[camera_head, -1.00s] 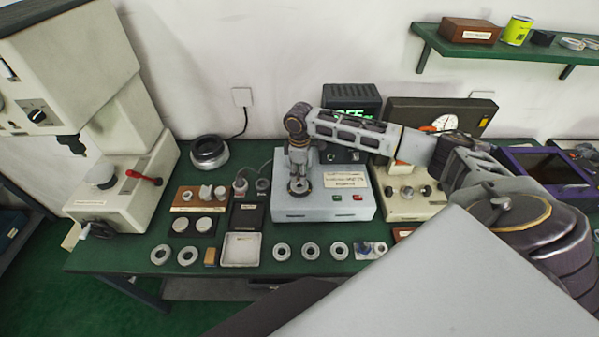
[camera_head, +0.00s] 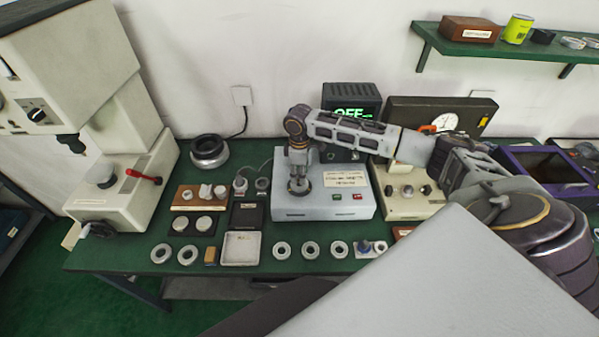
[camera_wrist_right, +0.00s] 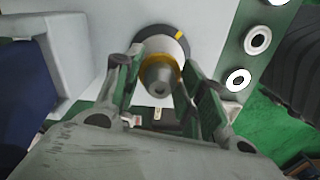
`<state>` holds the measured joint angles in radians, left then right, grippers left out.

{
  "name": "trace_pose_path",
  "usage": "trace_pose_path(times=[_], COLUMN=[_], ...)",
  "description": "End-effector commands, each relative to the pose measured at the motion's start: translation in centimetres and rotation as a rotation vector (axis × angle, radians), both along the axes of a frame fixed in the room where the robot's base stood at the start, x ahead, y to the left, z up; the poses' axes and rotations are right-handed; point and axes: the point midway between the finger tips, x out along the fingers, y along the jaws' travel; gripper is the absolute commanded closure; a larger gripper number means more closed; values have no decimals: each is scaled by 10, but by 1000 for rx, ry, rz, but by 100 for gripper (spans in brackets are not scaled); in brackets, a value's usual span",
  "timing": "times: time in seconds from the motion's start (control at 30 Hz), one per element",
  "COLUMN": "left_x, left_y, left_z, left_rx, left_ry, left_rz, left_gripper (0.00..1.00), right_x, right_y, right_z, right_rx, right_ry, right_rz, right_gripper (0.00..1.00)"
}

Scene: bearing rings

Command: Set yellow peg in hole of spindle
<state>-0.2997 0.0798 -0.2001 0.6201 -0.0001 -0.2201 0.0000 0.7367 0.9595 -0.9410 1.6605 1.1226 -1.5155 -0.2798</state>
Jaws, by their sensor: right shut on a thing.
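My right gripper (camera_head: 299,179) points down over the spindle (camera_head: 299,190) on the light-grey machine. In the right wrist view, the gripper (camera_wrist_right: 163,88) is shut on a grey stepped peg with an orange-yellow band, the yellow peg (camera_wrist_right: 160,76). The spindle's dark ring (camera_wrist_right: 181,46) with a yellow mark shows behind the peg. The peg lines up roughly with the ring, but its far end and the hole are hidden, so I cannot tell how deep it sits. My left gripper is not in view.
The grey machine (camera_head: 290,210) has a red and a green button. Several metal rings (camera_head: 310,250) and a white tray (camera_head: 241,249) lie along the green bench's front. A brown block with pegs (camera_head: 186,198) stands left. A gauge box (camera_head: 440,115) stands behind my arm.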

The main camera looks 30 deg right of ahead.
Motion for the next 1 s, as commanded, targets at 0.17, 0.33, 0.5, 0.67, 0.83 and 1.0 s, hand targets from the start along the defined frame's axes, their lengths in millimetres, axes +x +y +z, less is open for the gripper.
trace_pose_path(times=[0.17,0.33,0.5,0.67,0.83,1.0], left_x=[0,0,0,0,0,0], left_y=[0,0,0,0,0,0], left_z=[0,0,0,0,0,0], left_rx=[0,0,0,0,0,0], left_ry=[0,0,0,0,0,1], left_rz=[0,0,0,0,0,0], left_gripper=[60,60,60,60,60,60], right_x=[0,0,0,1,0,0], right_y=[0,0,0,0,0,0], right_z=[-2,-5,-7,-10,-12,-15], right_rx=[0,1,1,0,0,0], right_ry=[-1,-2,-2,-1,-1,-1], right_rz=[0,0,0,0,0,0], right_gripper=[96,96,96,96,96,96])
